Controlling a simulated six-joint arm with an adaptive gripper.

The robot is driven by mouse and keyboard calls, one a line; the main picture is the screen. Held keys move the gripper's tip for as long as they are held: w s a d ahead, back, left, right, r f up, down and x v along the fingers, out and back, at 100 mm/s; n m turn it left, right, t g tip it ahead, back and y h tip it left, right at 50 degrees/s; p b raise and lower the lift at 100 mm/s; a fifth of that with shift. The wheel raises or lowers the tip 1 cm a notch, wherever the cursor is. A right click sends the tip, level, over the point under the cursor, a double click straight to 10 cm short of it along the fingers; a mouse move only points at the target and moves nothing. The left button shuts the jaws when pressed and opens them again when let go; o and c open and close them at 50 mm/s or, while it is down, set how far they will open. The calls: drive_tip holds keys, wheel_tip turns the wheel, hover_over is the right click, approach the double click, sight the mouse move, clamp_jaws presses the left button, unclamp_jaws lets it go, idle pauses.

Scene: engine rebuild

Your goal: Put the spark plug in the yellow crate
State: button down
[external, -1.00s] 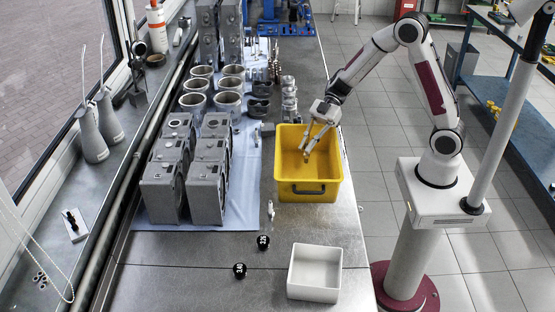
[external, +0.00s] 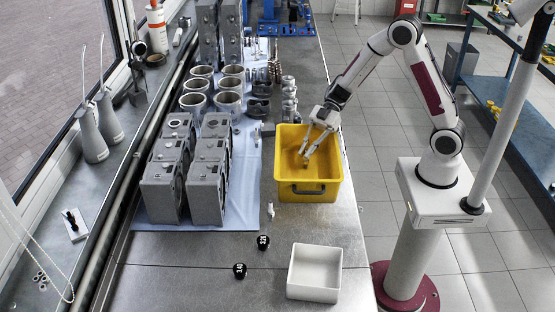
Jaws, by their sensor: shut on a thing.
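The yellow crate (external: 310,190) stands open on the metal bench. My gripper (external: 306,158) points down into the crate from above, its fingertips inside the crate's outline. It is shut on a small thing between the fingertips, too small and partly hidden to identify. A small whitish piece shaped like a spark plug (external: 270,210) stands on the bench just left of the crate's front corner.
Grey engine blocks (external: 207,190) and cylinder sleeves (external: 230,102) stand on a blue cloth at left. Small metal parts (external: 289,92) stand behind the crate.

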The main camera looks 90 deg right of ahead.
drive_tip(key=shift+s+a+f, duration=0.1)
drive_tip(key=shift+s+f, duration=0.1)
drive_tip(key=shift+f, duration=0.5)
drive_tip(key=c, duration=2.2)
unclamp_jaws()
drive_tip(key=shift+o, duration=0.2)
drive_tip(key=shift+r, duration=0.55)
drive_tip(key=v, duration=1.2)
drive_tip(key=shift+w+r, duration=0.25)
drive_tip(key=shift+r, duration=0.1)
drive_tip(key=shift+w, duration=0.1)
